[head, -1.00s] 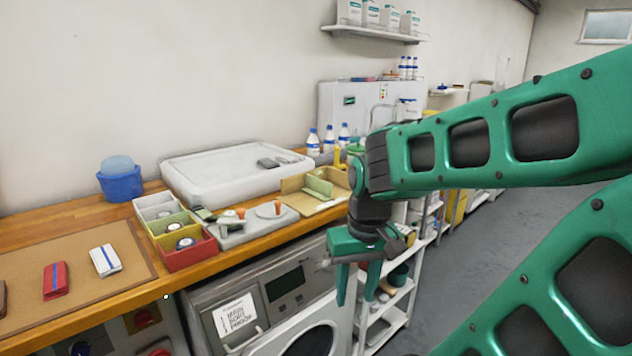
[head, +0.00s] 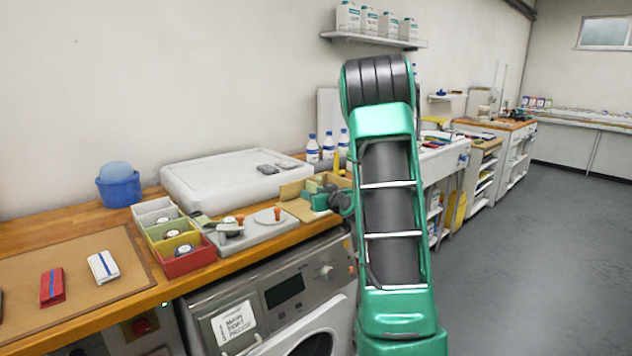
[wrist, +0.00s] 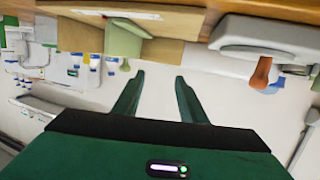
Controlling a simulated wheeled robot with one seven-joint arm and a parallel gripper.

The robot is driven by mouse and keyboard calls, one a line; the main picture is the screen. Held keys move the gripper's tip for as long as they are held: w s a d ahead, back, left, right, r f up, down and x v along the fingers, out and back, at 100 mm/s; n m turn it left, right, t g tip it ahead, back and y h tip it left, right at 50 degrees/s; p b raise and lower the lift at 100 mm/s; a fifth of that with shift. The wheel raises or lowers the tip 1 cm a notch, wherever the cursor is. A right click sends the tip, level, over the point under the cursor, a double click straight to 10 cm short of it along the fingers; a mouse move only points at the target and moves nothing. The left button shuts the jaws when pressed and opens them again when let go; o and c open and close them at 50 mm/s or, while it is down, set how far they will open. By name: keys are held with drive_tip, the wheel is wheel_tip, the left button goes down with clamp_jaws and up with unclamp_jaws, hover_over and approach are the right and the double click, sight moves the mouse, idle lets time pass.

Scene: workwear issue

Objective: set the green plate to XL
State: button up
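The green plate (wrist: 125,40) stands on a tan wooden board (wrist: 175,52), seen at upper left in the wrist view. A pale strip with small marks (wrist: 118,14) runs along the board; its lettering is too small to read. In the head view the board (head: 291,190) is at the worktop's front edge, and my arm and gripper partly hide it and the plate. My gripper (wrist: 160,75) is open with nothing between its fingers. It is near the plate but apart from it, with the plate left of the fingertips in the wrist view.
A grey fixture (head: 262,232) with orange-brown knobs lies left of the board. Beside it are grey, green and red bins (head: 190,262). A large white tray (head: 215,180) is behind. Bottles (head: 328,147) stand at the back. A washing machine (head: 300,318) is below the worktop.

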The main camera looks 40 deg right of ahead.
sight(319, 178)
drive_tip(key=d+h, duration=0.1)
drive_tip(key=d, duration=0.1)
drive_tip(key=d+m+t+h, duration=0.1)
drive_tip(key=d, duration=0.3)
drive_tip(key=shift+d+m+t+h, duration=0.3)
drive_tip(key=shift+d+h, duration=0.05)
drive_tip(key=shift+h, duration=0.05)
drive_tip(key=x, duration=1)
drive_tip(key=shift+w+d+r, duration=0.15)
drive_tip(key=shift+w+d, duration=0.05)
drive_tip(key=shift+w, duration=0.1)
clamp_jaws()
